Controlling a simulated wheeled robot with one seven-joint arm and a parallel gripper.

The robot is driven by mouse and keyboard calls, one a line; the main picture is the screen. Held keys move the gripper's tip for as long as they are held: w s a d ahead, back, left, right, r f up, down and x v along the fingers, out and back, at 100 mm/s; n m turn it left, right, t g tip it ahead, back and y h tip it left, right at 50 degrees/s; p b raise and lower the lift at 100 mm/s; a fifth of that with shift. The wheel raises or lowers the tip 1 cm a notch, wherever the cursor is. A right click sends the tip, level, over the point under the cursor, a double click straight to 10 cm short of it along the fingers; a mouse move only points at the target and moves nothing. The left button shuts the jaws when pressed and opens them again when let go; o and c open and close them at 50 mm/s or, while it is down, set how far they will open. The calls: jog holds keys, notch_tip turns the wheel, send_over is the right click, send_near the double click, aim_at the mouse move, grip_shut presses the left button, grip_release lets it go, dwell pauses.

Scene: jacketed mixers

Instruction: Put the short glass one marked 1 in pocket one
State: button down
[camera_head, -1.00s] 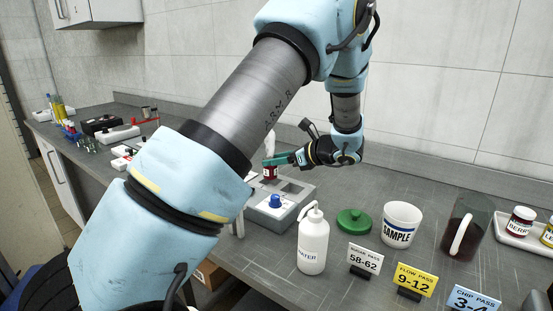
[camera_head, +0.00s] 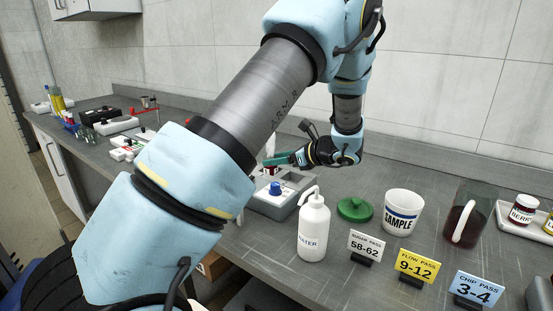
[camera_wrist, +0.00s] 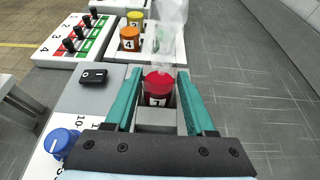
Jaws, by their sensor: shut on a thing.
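A short glass jar with red contents and a label marked 1 (camera_wrist: 158,88) stands between the teal fingers of my gripper (camera_wrist: 158,76) in the wrist view. My gripper is shut on it. The jar is upright, over or in a squarish recess in the grey top of a device (camera_wrist: 104,96); I cannot tell whether it touches the bottom. In the head view my gripper (camera_head: 272,161) is over the same device (camera_head: 262,208), and only a little of the red jar shows by the fingers.
The device has a blue dial (camera_wrist: 62,142) and a black switch (camera_wrist: 92,78). A translucent whitish thing (camera_wrist: 170,22) rises behind the jar. Jars marked 4 (camera_wrist: 130,39) and 2 (camera_wrist: 135,18) stand beyond. A wash bottle (camera_head: 313,230) and a green lid (camera_head: 354,209) stand nearby.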

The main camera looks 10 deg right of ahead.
jog(key=shift+c, duration=0.8)
grip_release()
jog(key=shift+o, duration=0.2)
jog(key=shift+o, duration=0.6)
jog(key=shift+r+p, duration=2.35)
jog(key=shift+r, duration=0.7)
